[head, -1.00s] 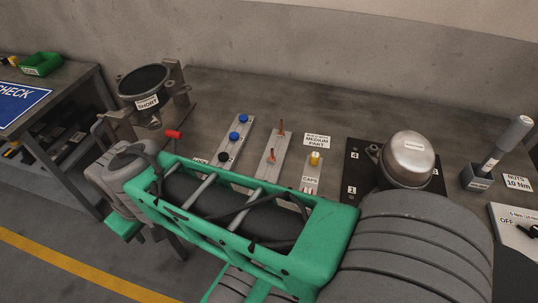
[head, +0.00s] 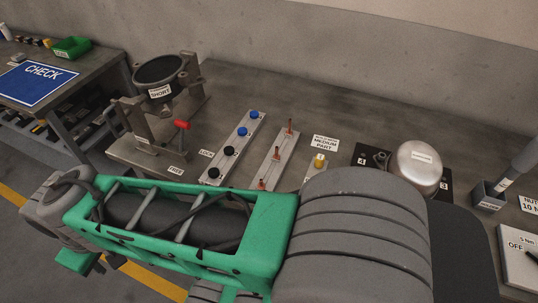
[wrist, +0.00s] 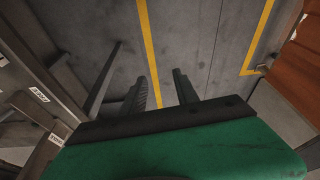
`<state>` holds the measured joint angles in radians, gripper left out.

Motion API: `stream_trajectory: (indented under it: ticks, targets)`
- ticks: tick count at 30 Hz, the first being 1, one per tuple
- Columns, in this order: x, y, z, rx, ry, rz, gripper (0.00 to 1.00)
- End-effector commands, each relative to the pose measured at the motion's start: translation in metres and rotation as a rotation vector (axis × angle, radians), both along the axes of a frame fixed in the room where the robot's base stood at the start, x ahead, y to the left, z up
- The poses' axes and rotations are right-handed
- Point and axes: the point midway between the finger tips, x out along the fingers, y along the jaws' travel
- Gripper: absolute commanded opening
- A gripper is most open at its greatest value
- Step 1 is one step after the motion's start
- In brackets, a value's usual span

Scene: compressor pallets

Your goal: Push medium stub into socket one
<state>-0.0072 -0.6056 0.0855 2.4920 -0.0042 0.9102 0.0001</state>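Several copper stubs stand upright on a pale rail (head: 279,157) in the head view; an upright stub (head: 290,126) is at its far end and another (head: 262,184) at its near end. I cannot tell which is the medium one. A silver dome-topped compressor (head: 418,168) stands on a black plate (head: 362,160) with number labels 4 and 3 visible. My arm hides the plate's near part, and no socket one can be made out. My gripper (wrist: 160,88) shows in the wrist view with two dark fingers apart and nothing between them, over the floor.
Left of the rail is a strip with blue and black knobs (head: 232,146). Further left stand a clamp with a red handle (head: 182,125) and a dark ring fixture labelled SHORT (head: 160,71). A yellow cap block (head: 319,161) sits right of the rail. A blue CHECK mat (head: 38,82) lies on the left bench.

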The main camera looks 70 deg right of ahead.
Motion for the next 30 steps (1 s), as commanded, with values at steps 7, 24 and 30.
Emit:
stream_trajectory:
  ticks: [7,24,30]
  targets:
    - [0.007,-0.026,0.011,0.002,0.015,-0.099,0.42]
    - [-0.129,-0.357,0.063,0.136,0.173,-1.297,0.42]
    - [-0.222,-0.405,0.062,0.197,0.197,-1.586,0.42]
